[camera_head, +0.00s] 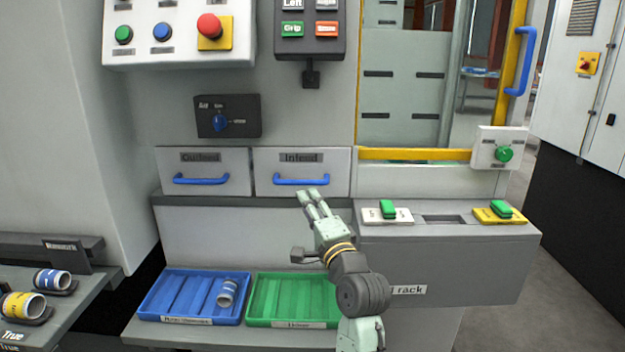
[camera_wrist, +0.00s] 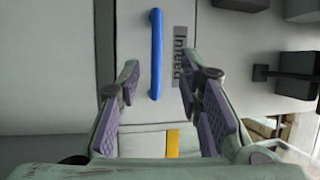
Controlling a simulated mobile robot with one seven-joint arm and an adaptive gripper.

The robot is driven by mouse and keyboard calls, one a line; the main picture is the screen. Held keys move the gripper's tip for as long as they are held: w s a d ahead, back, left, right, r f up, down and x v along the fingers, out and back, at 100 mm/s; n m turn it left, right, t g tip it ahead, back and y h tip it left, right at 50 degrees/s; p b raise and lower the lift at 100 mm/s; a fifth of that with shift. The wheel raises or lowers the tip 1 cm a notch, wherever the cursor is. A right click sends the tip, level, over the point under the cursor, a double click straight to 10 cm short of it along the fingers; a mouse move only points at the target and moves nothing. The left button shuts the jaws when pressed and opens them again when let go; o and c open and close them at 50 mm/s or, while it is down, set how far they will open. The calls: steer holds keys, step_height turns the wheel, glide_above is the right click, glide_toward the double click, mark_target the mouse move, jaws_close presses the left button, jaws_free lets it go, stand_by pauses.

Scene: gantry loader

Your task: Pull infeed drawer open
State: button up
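The infeed drawer (camera_head: 302,165) is a grey front labelled "Infeed" with a blue bar handle (camera_head: 301,182). It looks flush with the cabinet, level with the drawer beside it. My gripper (camera_head: 307,196) is just below and in front of the handle in the head view. In the wrist view the blue handle (camera_wrist: 156,54) stands upright ahead of the gap between the fingers of my gripper (camera_wrist: 165,88). The fingers are spread wide and nothing is between their pads. The handle looks apart from the fingertips.
The outfeed drawer (camera_head: 202,171) with its own blue handle is to the left. Below are a blue tray (camera_head: 155,306) with a metal cylinder and an empty green tray (camera_head: 257,297). A grey ledge (camera_head: 450,245) with green-topped blocks juts out at right.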

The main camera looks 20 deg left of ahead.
mark_target(298, 184)
steer(key=p+x, duration=0.1)
steer(key=x, duration=0.4)
steer(key=p+x, duration=0.1)
steer(key=x, duration=0.4)
steer(key=shift+w+f, duration=0.15)
steer(key=shift+w, duration=0.3)
steer(key=shift+c, duration=0.4)
jaws_close()
